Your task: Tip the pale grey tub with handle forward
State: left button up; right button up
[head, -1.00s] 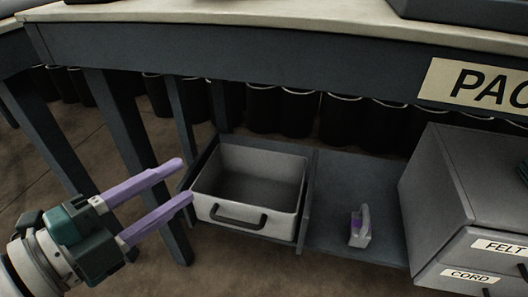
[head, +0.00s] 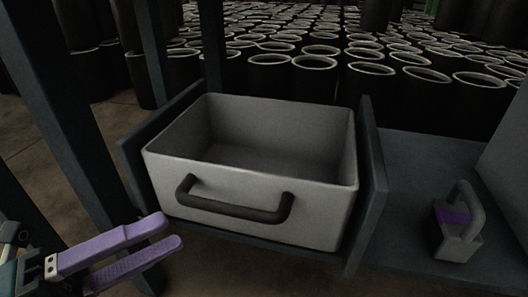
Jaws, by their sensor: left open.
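The pale grey tub (head: 310,203) stands upright in a dark bay in the middle of the head view. It looks empty inside. Its dark bar handle (head: 235,207) runs across the front wall. My left gripper (head: 174,234) is at the lower left, with two purple fingers apart and nothing between them. It is left of the tub's front and does not appear to touch the tub or handle. My right gripper is not in view.
Dark side panels flank the tub, with one on the right (head: 370,190). A small grey holder with a purple band (head: 457,235) sits on the shelf at right. A dark table leg (head: 65,130) stands at left. Several black cylinders with pale rims (head: 371,95) stand behind.

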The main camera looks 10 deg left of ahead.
aim_at(222, 203)
pick_arm(q)
jog(key=b+x, duration=0.2)
jog(key=x, duration=0.6)
jog(key=shift+w+d, duration=0.1)
jog(key=shift+d, duration=0.1)
jog(key=shift+c, duration=0.2)
grip_shut()
dwell(0.9)
